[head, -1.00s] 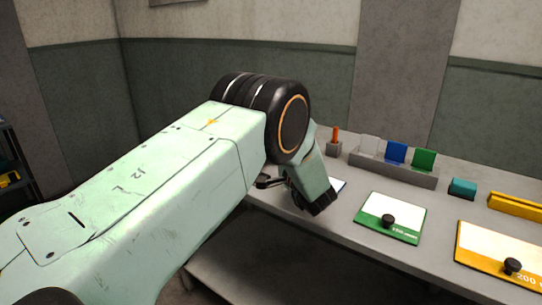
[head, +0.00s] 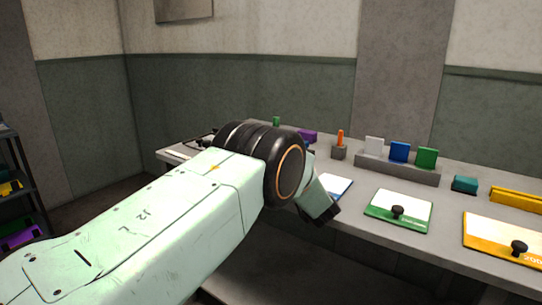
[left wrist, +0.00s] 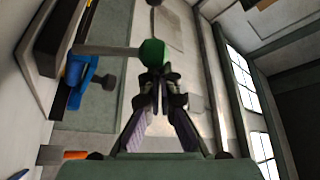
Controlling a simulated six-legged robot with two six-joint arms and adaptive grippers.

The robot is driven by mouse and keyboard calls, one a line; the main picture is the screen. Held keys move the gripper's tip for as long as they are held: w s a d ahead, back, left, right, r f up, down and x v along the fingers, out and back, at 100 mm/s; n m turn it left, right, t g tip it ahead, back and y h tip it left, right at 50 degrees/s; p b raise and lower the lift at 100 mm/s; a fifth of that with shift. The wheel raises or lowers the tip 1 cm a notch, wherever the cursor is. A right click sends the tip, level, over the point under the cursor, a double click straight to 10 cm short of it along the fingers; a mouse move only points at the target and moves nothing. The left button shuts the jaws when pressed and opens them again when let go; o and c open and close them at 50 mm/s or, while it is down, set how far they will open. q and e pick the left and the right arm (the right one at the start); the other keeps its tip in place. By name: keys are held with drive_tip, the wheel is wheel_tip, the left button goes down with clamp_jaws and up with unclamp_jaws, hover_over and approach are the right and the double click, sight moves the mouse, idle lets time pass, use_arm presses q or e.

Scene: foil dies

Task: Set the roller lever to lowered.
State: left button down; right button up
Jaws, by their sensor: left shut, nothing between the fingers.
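A green ball knob (left wrist: 152,52) sits on the end of a grey rod (left wrist: 105,50) in the left wrist view; this looks like the roller lever. My left gripper (left wrist: 160,78) is shut and empty, its fingertips close to the knob. I cannot tell whether they touch. In the head view a small green piece (head: 276,121) shows above my left arm and may be the same knob. My arm hides what lies under it there, and the left fingers cannot be made out in that view. My right gripper is not in view.
The grey bench (head: 375,238) carries a green-framed plate (head: 385,212) and a yellow-framed plate (head: 495,236), each with a black knob. Behind stand a rack (head: 400,170) with white, blue and green cards, an orange peg (head: 340,137), a purple block (head: 308,136) and a teal block (head: 465,184).

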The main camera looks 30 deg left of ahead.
use_arm(q)
drive_tip(key=shift+d+f, duration=0.15)
drive_tip(key=shift+d, duration=0.1)
drive_tip(key=shift+w, duration=0.1)
drive_tip(key=shift+a, duration=0.15)
idle(0.3)
